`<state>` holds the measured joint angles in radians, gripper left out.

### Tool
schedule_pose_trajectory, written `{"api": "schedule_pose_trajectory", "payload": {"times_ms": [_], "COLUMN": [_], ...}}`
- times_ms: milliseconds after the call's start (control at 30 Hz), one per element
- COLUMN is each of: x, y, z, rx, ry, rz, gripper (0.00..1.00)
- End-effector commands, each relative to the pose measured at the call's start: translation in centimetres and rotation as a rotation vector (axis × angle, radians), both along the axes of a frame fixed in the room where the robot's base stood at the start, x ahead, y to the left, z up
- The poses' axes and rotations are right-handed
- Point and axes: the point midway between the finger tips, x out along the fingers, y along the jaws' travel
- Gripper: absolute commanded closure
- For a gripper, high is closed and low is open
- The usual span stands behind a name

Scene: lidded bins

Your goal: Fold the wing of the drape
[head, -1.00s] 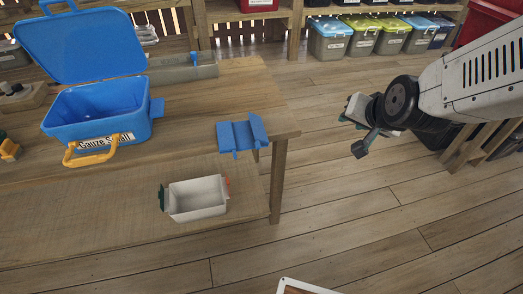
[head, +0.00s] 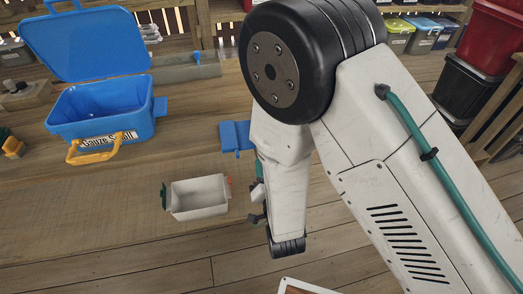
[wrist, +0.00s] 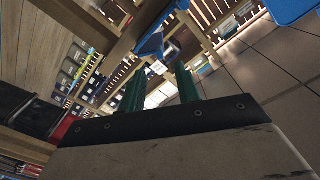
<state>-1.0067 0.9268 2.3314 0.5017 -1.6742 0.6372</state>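The blue drape (head: 236,136) lies at the right edge of the wooden table in the head view. It looks like a flat folded panel, and my arm covers its right part. A blue piece in the wrist view (wrist: 150,46), beyond the fingertips, looks like the same drape seen from low down. My gripper (head: 257,200) is beside the table edge, below the drape in the picture and partly hidden by my arm. In the wrist view its two green fingers (wrist: 158,88) stand apart with nothing between them. The gripper is apart from the drape.
An open blue bin labelled Gauze Small (head: 101,108) with an orange handle stands on the table (head: 110,200) at left. A small white open box (head: 198,198) is left of my gripper. Lidded bins (head: 420,35) line the back shelf.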

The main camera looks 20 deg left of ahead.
Motion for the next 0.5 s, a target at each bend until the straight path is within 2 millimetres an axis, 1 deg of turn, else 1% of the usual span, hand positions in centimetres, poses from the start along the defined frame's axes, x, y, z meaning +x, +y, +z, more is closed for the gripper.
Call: {"api": "schedule_pose_trajectory", "payload": {"times_ms": [300, 400, 500], "x": [4.5, 5.5, 6.1], "y": [2.3, 2.9, 3.2], "z": [0.1, 0.1, 0.0], "rx": [0.001, 0.000, 0.000], "ry": [-0.001, -0.001, 0.001], "rz": [-0.003, -0.004, -0.003], "gripper": [0.67, 0.67, 0.67]}}
